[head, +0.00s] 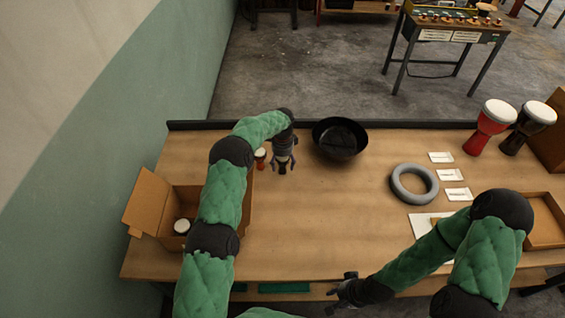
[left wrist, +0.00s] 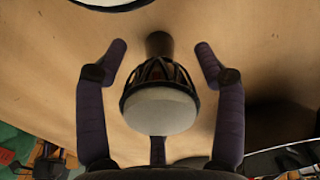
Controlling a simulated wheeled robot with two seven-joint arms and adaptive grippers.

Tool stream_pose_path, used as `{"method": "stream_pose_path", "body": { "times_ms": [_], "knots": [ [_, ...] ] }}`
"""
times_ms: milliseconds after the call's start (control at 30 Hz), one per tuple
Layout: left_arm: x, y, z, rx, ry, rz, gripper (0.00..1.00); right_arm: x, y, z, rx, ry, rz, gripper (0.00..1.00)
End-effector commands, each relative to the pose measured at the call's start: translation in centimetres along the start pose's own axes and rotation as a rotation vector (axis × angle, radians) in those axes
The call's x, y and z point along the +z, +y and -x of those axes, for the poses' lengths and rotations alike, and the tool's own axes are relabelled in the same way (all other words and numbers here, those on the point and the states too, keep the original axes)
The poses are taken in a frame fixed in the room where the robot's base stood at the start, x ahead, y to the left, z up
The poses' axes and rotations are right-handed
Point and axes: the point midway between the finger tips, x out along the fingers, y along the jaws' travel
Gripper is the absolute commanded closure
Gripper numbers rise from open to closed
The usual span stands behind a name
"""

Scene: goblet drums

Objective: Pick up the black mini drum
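The black mini drum (left wrist: 160,95) has a pale round head and a dark ropework body. In the left wrist view it is between the fingers of my left gripper (left wrist: 161,52), with a visible gap on each side. The fingers are open. In the head view my left gripper (head: 283,163) points down over the table, left of the black bowl, and mostly hides the drum. My right gripper (head: 343,290) is over the table's front edge, away from the drum; its finger opening is too small to judge.
A small reddish drum (head: 260,158) stands just left of my left gripper. A black bowl (head: 340,138) is to its right. An open cardboard box (head: 150,203) at left holds a pale-topped drum (head: 182,226). A grey ring (head: 414,184) and larger drums (head: 490,127) are right.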

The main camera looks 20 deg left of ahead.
Motion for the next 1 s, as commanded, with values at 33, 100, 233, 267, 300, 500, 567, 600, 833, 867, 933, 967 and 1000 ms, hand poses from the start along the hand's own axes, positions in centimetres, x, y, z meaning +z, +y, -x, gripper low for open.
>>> {"method": "stream_pose_path", "body": {
  "times_ms": [33, 100, 233, 267, 300, 500, 567, 600, 833, 867, 933, 967, 1000],
  "knots": [
    [0.0, 0.0, 0.0, 0.000, 0.000, 0.000, 0.55, 0.0, 0.0, 0.0, 0.000, 0.000, 0.000, 0.69],
    [0.0, 0.0, 0.0, 0.000, 0.000, 0.000, 0.75, 0.0, 0.0, 0.0, 0.000, 0.000, 0.000, 0.69],
    [0.0, 0.0, 0.0, 0.000, 0.000, 0.000, 0.83, 0.0, 0.0, 0.0, 0.000, 0.000, 0.000, 0.69],
    [0.0, 0.0, 0.0, 0.000, 0.000, 0.000, 0.83, 0.0, 0.0, 0.0, 0.000, 0.000, 0.000, 0.69],
    [0.0, 0.0, 0.0, 0.000, 0.000, 0.000, 0.83, 0.0, 0.0, 0.0, 0.000, 0.000, 0.000, 0.69],
    [0.0, 0.0, 0.0, 0.000, 0.000, 0.000, 0.83, 0.0, 0.0, 0.0, 0.000, 0.000, 0.000, 0.69],
    [0.0, 0.0, 0.1, 0.000, 0.000, 0.000, 0.83, 0.0, 0.0, 0.0, 0.000, 0.000, 0.000, 0.69],
    [0.0, 0.0, 0.3, -0.001, 0.000, 0.000, 0.83, 0.0, 0.0, 0.1, 0.000, 0.000, 0.000, 0.69],
    [0.0, -0.1, 3.8, -0.003, 0.001, 0.001, 0.83, 0.0, -0.2, 0.6, 0.000, 0.000, 0.000, 0.69],
    [0.0, -0.1, 4.4, -0.003, 0.002, 0.001, 0.83, 0.0, -0.2, 0.7, 0.000, 0.000, 0.000, 0.69],
    [0.0, -0.1, 5.7, -0.003, 0.002, 0.001, 0.83, 0.0, -0.3, 0.8, 0.000, 0.000, 0.000, 0.69],
    [0.0, -0.1, 6.3, -0.003, 0.002, 0.001, 0.83, 0.0, -0.3, 0.9, 0.000, 0.000, 0.000, 0.69],
    [-0.1, -0.1, 7.0, -0.002, 0.001, 0.000, 0.83, 0.0, -0.4, 1.0, 0.000, 0.000, 0.000, 0.69]
  ]
}}
